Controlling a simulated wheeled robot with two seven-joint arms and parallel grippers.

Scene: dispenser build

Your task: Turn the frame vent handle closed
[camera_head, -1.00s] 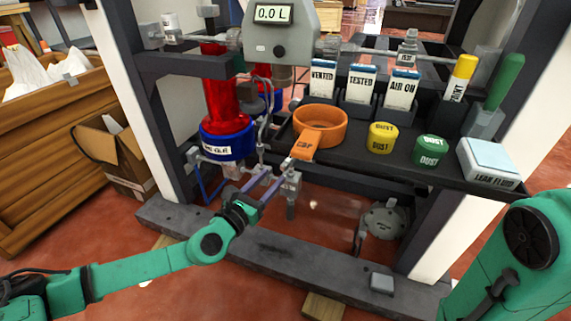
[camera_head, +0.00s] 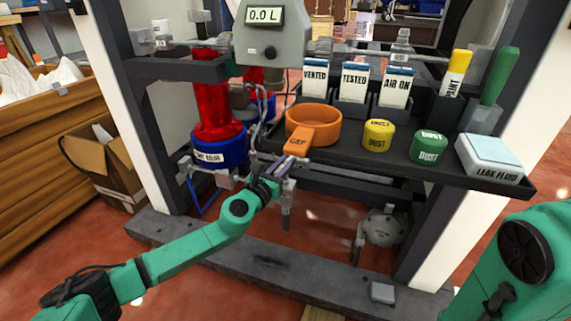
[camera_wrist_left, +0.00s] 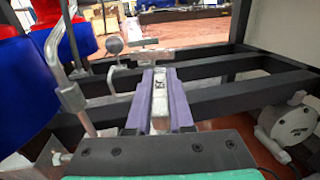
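My left gripper (camera_head: 285,165) reaches in from the left, under the front edge of the black shelf, near the metal valve fitting (camera_head: 287,212). In the left wrist view, its two purple fingers (camera_wrist_left: 160,95) lie on either side of a narrow grey metal bar (camera_wrist_left: 159,88) with small dark marks, which looks like the vent handle. The bar fills most of the gap, but I cannot tell whether the fingers press on it. My right arm is at the lower right of the head view; its gripper is out of sight.
An orange cup (camera_head: 314,125) with an orange handle sits on the black shelf (camera_head: 345,160) just above my left gripper. A red cylinder with a blue collar (camera_head: 219,148) stands at the left. A grey round device (camera_head: 383,228) is low on the right.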

